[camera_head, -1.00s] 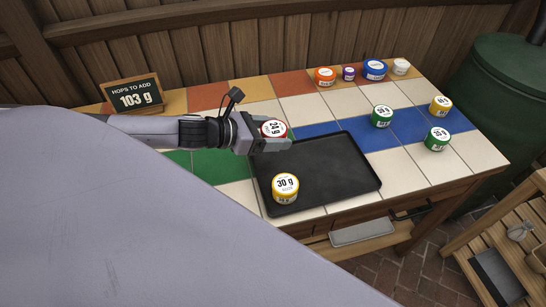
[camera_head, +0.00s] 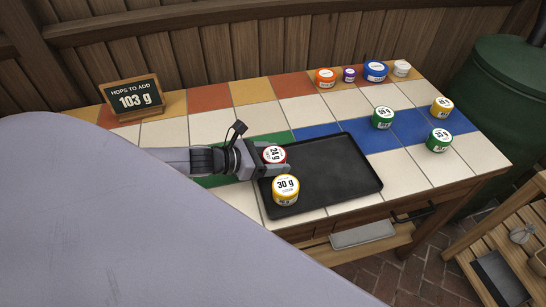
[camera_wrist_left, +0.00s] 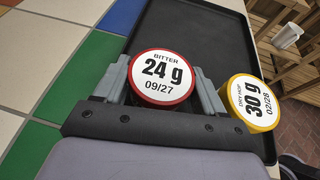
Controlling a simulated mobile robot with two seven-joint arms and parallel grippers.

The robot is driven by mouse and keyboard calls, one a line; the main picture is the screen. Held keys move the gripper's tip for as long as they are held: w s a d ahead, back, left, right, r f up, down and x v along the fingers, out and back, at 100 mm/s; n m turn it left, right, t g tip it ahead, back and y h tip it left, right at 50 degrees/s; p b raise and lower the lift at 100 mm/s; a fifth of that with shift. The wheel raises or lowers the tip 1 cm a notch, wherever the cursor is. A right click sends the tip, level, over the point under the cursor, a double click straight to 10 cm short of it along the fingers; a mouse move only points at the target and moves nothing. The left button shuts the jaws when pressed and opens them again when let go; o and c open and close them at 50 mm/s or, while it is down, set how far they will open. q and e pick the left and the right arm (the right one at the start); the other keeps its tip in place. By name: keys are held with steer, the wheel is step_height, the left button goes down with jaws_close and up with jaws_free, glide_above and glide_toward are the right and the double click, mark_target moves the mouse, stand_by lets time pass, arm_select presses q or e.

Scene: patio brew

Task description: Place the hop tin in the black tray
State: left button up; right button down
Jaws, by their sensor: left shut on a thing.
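My left gripper (camera_head: 270,165) is shut on a red-rimmed tin labelled 24 g (camera_head: 273,155). In the left wrist view this tin (camera_wrist_left: 161,77) reads "BITTER 24 g 09/27" and sits between the two fingers. The gripper is over the left part of the black tray (camera_head: 340,165); whether the tin touches the tray floor I cannot tell. A yellow tin labelled 30 g (camera_head: 286,188) stands in the tray's front left corner, close beside the gripper; it also shows in the left wrist view (camera_wrist_left: 251,103). My right gripper is not in view.
A sign (camera_head: 133,97) reads "HOPS TO ADD 103 g". Green tins (camera_head: 383,117) (camera_head: 438,140) and a yellow tin (camera_head: 441,106) stand right of the tray. Orange (camera_head: 326,78), purple, blue (camera_head: 375,71) and white containers line the back. The tray's middle and right are clear.

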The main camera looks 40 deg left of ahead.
mark_target(263, 158)
arm_select(q)
steer(key=o, duration=0.8)
steer(key=shift+f, duration=0.1)
steer(key=shift+c, duration=0.2)
steer(key=shift+v, duration=3.25)
steer(key=shift+p+v, duration=0.8)
steer(key=shift+v, duration=2)
steer(key=shift+d, duration=0.1)
